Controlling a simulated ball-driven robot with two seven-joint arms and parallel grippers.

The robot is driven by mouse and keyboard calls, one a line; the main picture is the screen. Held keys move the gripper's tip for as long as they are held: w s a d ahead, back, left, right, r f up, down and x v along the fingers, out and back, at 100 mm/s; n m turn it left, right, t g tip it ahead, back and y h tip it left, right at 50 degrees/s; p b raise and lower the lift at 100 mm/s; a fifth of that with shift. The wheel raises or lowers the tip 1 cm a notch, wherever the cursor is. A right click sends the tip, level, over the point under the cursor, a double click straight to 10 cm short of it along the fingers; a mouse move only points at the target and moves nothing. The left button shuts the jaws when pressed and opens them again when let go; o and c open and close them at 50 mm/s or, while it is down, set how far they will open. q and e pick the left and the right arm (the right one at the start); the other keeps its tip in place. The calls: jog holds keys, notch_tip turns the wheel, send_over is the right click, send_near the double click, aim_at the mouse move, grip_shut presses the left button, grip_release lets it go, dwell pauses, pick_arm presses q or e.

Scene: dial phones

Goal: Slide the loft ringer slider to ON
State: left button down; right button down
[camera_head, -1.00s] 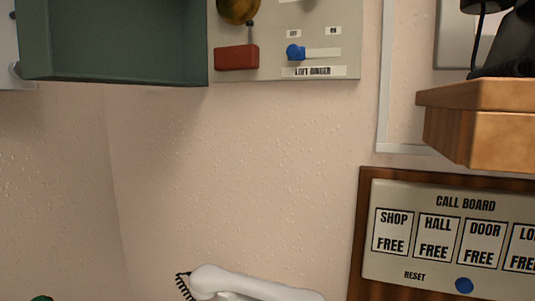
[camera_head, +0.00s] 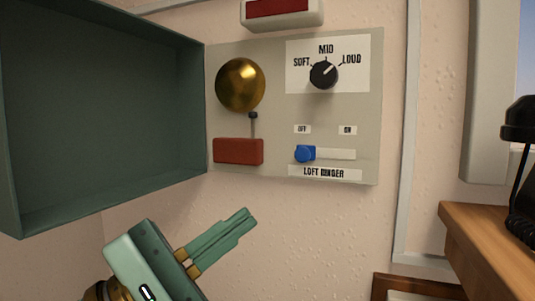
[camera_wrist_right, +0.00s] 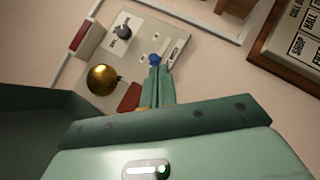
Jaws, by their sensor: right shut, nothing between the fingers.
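The loft ringer slider is a blue knob (camera_head: 305,153) at the left end of a white track (camera_head: 336,154), under the OFF label (camera_head: 302,129). The ON label (camera_head: 348,130) is above the track's right end. My right gripper (camera_head: 248,216) is shut and empty, below and left of the slider in the head view, apart from it. In the right wrist view the shut fingers (camera_wrist_right: 157,72) point at the panel, with the blue knob (camera_wrist_right: 154,59) just beyond their tips. My left gripper is not in view.
The grey panel (camera_head: 277,110) also holds a brass bell (camera_head: 240,84), a red block (camera_head: 238,151) and a black volume dial (camera_head: 324,74). An open green box door (camera_head: 100,110) stands out at left. A wooden shelf (camera_head: 490,235) with a black phone (camera_head: 522,150) is at right.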

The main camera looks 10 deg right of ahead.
jog(key=w+a+r+t+y, duration=0.1)
jog(key=a+r+t+y, duration=0.1)
jog(key=t+y, duration=0.1)
send_near(304, 154)
jog(key=w+d+r, duration=0.1)
jog(key=w+d, duration=0.2)
jog(key=w, duration=0.1)
jog(key=shift+w+d+r+t+y, duration=0.1)
jog(key=shift+d+t+y, duration=0.05)
jog(key=shift+d, duration=0.15)
jog(key=shift+w+d+r+t+y, duration=0.1)
jog(key=shift+w+d+t+y, duration=0.05)
jog(key=shift+d, duration=0.15)
